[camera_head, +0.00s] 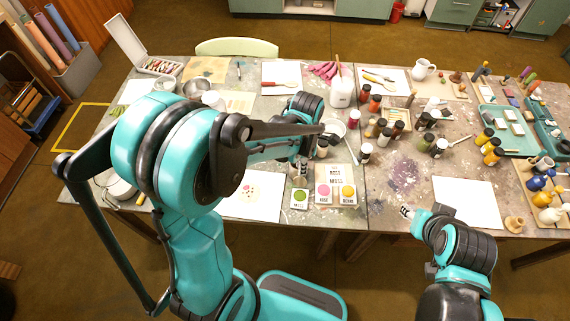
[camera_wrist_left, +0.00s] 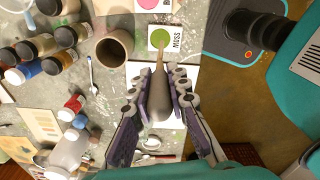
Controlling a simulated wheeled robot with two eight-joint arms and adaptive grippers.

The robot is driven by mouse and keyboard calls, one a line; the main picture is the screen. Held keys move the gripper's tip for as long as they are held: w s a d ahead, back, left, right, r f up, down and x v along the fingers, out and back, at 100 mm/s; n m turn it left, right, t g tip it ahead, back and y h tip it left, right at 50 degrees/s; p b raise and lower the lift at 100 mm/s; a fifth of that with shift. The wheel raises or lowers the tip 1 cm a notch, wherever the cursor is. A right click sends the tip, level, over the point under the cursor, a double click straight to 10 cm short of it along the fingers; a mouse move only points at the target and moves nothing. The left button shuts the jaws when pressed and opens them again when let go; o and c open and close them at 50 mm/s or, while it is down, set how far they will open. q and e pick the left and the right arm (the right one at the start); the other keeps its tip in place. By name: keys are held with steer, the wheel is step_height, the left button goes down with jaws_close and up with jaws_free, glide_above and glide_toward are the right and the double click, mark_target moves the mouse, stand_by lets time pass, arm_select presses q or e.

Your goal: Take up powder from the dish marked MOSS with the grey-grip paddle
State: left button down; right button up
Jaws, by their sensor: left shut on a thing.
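The MOSS dish (camera_head: 299,199) is a small white square dish with a round of green powder, near the table's front edge. It also shows at the top of the left wrist view (camera_wrist_left: 153,46), its label readable. My left gripper (camera_wrist_left: 166,82) is shut on the grey-grip paddle (camera_wrist_left: 160,103). The paddle's thin wooden end points at the dish and overlaps the green powder in that view; I cannot tell whether it touches. In the head view the left gripper (camera_head: 301,173) is just behind the dish. My right gripper (camera_head: 407,212) is at the table's front edge, its fingers too small to read.
Dishes with pink (camera_head: 324,191) and yellow powder (camera_head: 347,191) stand right of the MOSS dish. A brown cup (camera_wrist_left: 114,47) and several capped jars (camera_wrist_left: 40,45) stand nearby. A white sheet (camera_head: 466,196) lies on the right part of the table.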

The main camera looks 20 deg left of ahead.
mark_target(302, 177)
arm_select(q)
steer(key=shift+w+d, duration=0.1)
steer(key=shift+d, duration=0.25)
steer(key=shift+a+f+b, duration=0.25)
steer(key=shift+f+b, duration=0.35)
steer(key=shift+f, duration=0.15)
steer(key=shift+d+f+b, duration=0.1)
steer(key=shift+f+b, duration=1.6)
steer(key=shift+f, duration=0.55)
steer(key=shift+f+b, duration=0.55)
steer(key=shift+r, duration=0.1)
step_height(302, 177, up, 7)
steer(key=p, duration=0.5)
stand_by(0.4)
